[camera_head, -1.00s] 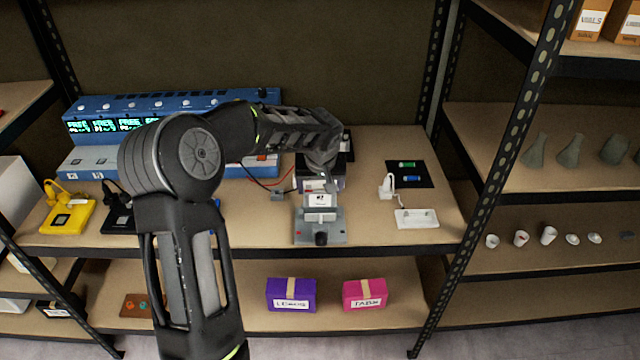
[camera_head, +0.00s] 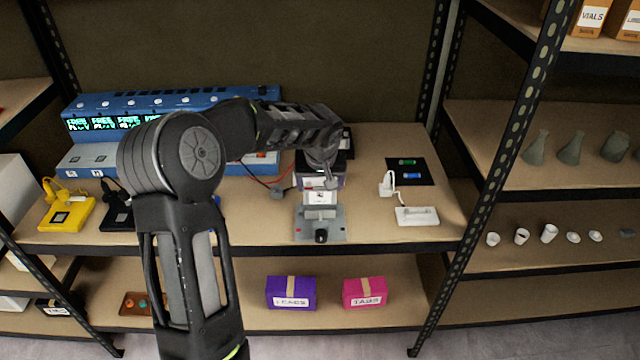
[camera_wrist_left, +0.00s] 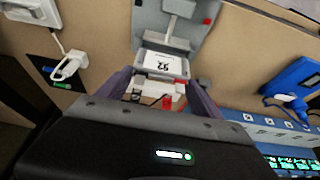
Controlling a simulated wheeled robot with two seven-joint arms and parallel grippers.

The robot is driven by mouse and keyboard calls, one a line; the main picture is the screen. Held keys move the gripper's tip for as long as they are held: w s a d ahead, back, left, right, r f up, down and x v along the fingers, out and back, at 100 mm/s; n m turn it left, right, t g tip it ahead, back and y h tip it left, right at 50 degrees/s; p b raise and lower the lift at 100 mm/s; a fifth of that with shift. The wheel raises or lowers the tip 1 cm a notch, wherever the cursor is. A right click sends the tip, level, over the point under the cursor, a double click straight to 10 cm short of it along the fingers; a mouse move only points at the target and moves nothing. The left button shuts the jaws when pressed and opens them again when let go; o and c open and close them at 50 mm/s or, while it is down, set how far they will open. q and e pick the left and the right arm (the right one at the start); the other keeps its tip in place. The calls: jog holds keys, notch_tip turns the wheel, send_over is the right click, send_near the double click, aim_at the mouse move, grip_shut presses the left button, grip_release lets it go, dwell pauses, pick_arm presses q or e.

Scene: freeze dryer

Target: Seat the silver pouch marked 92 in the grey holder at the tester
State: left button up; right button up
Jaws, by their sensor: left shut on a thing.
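The silver pouch (camera_head: 320,197), with a white label, is at the grey holder (camera_head: 333,233), in front of the tester (camera_head: 311,182). In the left wrist view the pouch label (camera_wrist_left: 163,63) reads 92, and the pouch lies at the near end of the grey holder (camera_wrist_left: 205,42). My left gripper (camera_head: 323,188) is shut on the pouch, its purple-grey fingers on either side of it (camera_wrist_left: 160,88). The pouch's lower edge is close to the holder's cradle; I cannot tell whether it is fully inside. My right gripper is not in view.
A white device (camera_head: 416,217) and a black mat (camera_head: 410,174) with green and blue cells lie to the right. A blue charger bank (camera_head: 170,105) stands at the back left. Yellow (camera_head: 68,216) and black devices are at the left. Red and black wires run beside the tester.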

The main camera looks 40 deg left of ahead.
pick_arm(q)
jog(key=shift+b, duration=0.85)
dwell(1.5)
jog(key=shift+f+b, duration=1.75)
jog(key=shift+b, duration=0.05)
dwell(0.4)
jog(key=o, duration=1.5)
jog(key=shift+o, duration=0.2)
jog(key=shift+v, duration=3.95)
